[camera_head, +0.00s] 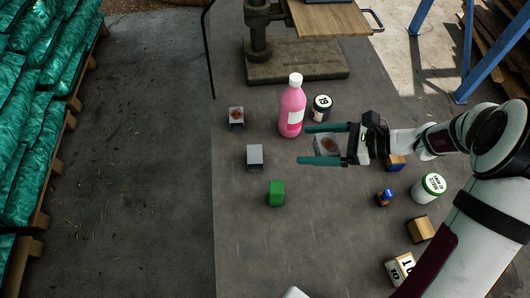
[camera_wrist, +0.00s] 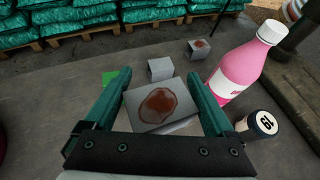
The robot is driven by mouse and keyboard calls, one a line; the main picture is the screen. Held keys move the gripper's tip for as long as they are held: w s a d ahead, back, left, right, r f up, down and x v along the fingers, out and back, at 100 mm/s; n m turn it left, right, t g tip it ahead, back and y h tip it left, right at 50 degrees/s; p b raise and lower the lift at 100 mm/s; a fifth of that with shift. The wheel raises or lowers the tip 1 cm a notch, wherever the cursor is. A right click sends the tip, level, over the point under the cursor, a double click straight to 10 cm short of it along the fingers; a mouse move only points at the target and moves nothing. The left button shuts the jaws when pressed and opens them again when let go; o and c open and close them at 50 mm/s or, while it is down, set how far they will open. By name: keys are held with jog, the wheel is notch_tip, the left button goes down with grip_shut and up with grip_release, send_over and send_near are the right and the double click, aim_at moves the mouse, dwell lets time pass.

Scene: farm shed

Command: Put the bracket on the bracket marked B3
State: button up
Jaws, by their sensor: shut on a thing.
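My gripper (camera_head: 304,144) has its teal fingers shut on a grey bracket (camera_head: 327,146) with a reddish-brown patch on top, held between them. In the wrist view the held bracket (camera_wrist: 145,122) shows its patched top face. To its left in the head view is a plain grey block-like piece (camera_head: 255,153). A similar grey bracket (camera_head: 236,112) with a reddish patch stands farther back left; it also shows in the wrist view (camera_wrist: 198,54). Both are apart from my gripper. I cannot read a B3 mark on any piece.
A pink bottle (camera_head: 291,112) and a dark jar (camera_head: 321,108) stand just behind the gripper. A green block (camera_head: 276,193) is in front. A white tub (camera_head: 428,188), a small blue-capped piece (camera_head: 385,197) and wooden blocks (camera_head: 420,229) lie right. The left floor is clear.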

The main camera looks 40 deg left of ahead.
jog(key=s+a+r, duration=0.1)
jog(key=a, duration=0.6)
send_over(255, 158)
jog(key=a, duration=0.3)
notch_tip(255, 158, down, 6)
jog(key=f, duration=0.4)
jog(key=shift+a+f, duration=0.15)
jog(key=shift+a, duration=0.1)
